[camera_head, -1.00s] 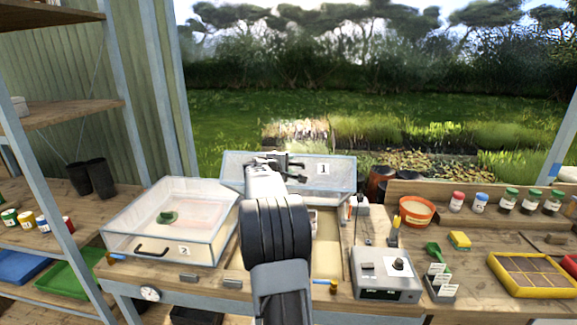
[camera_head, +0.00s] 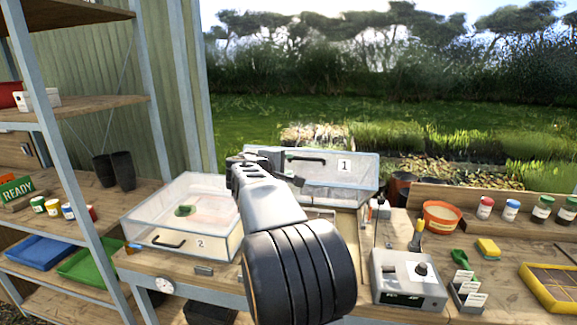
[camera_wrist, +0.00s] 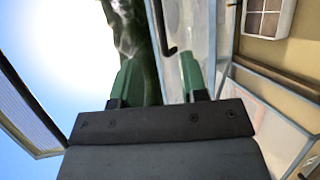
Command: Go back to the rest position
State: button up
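My gripper (camera_wrist: 160,75) shows in the wrist view with its two green fingers apart. Nothing is between the fingertips. In the head view my arm rises in front of the bench, and its far end (camera_head: 245,163) is raised in front of the propagator box marked 1 (camera_head: 345,185). That box has its clear lid tilted up. The wrist view looks towards bright sky, the hedge and part of a clear panel with a dark handle (camera_wrist: 166,48).
A closed clear box marked 2 (camera_head: 150,225) stands left of my arm. A grey device with a knob (camera_head: 385,275), an orange pot (camera_head: 441,217) and several capped jars stand to the right. A shelf rack with blue (camera_head: 38,250) and green trays is at far left.

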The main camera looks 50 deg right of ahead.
dwell(0.5)
jog(key=s+a+f+m+y, duration=0.35)
jog(key=a+f+y, duration=0.45)
jog(key=f, duration=0.5)
jog(key=s+a+f+y, duration=0.2)
jog(key=s+a, duration=0.1)
jog(key=a, duration=0.6)
jog(key=s+a+f+t+y, duration=0.1)
jog(key=s+a+f+y, duration=0.1)
jog(key=a, duration=0.7)
jog(key=s+a+f+y, duration=0.1)
jog(key=s+a+y, duration=0.2)
jog(key=a, duration=0.6)
jog(key=s, duration=0.2)
jog(key=shift+s+f+n+t, duration=0.3)
jog(key=shift+f+n+t, duration=0.05)
jog(key=shift+f+t, duration=0.05)
